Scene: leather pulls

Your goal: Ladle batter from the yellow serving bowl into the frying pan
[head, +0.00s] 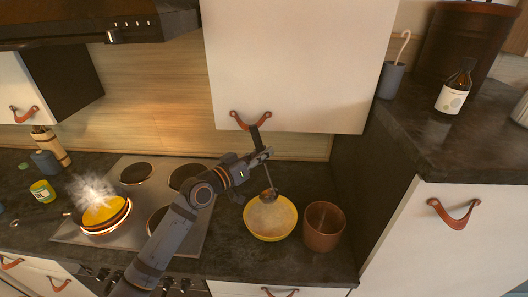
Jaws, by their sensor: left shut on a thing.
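The yellow serving bowl (249,226) stands on the dark counter right of the stove and holds pale batter (272,214). My left gripper (263,157) is above the bowl, shut on the ladle (269,194). The ladle is nearly upright: its dark handle sticks up past the gripper, and its head is low over the bowl at the batter. I cannot tell how much batter is in the ladle head. The frying pan (104,229) is on the stove's front left burner, handle to the left, with something yellow in it and white steam above. My right gripper is not in view.
A brown pot (324,226) stands close to the bowl's right. The stove (150,197) has other empty burners. A white cabinet (290,65) hangs above the bowl, and a hood (90,22) above the stove. Jars and a bottle (50,144) stand left of the pan.

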